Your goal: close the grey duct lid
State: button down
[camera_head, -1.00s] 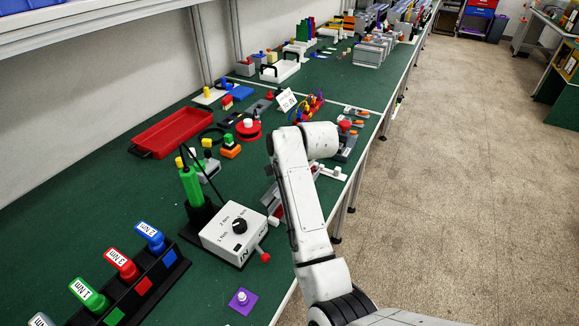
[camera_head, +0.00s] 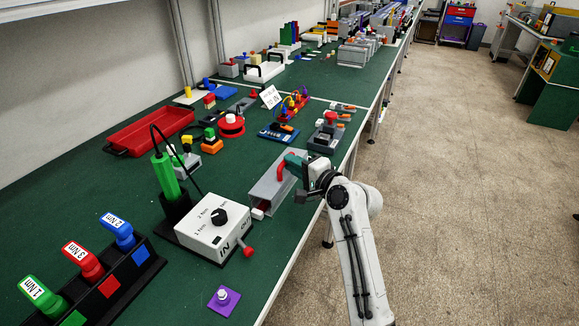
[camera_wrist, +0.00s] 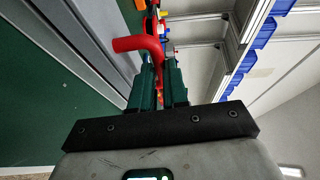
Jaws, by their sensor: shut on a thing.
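The grey duct (camera_head: 268,187) lies along the bench near its front edge, and its near end shows a white piece low down. The grey panel in the wrist view (camera_wrist: 88,45) runs along the left side; I cannot tell how far the lid stands open. A red bent handle (camera_head: 281,171) stands at the duct's right side. It also shows in the wrist view (camera_wrist: 138,44), running down between my green fingers. My gripper (camera_head: 292,163) reaches in from the right and is shut on the red handle (camera_wrist: 160,70). The handle's gripped part is mostly hidden by the fingers.
A white control box (camera_head: 213,232) with a black knob and red lever stands left of the duct. A blue tray (camera_head: 278,133) and a grey device with a red button (camera_head: 327,135) lie beyond. The floor to the right is clear.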

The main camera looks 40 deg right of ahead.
jog(key=shift+s+f, duration=0.3)
jog(key=shift+f, duration=0.2)
jog(key=c, duration=1.1)
grip_release()
jog(key=shift+w, duration=0.1)
jog(key=s, duration=0.7)
jog(key=s+r+b, duration=0.1)
jog(key=s, duration=0.2)
jog(key=shift+s+a+r, duration=0.1)
jog(key=shift+s+a, duration=0.1)
jog(key=shift+s, duration=0.2)
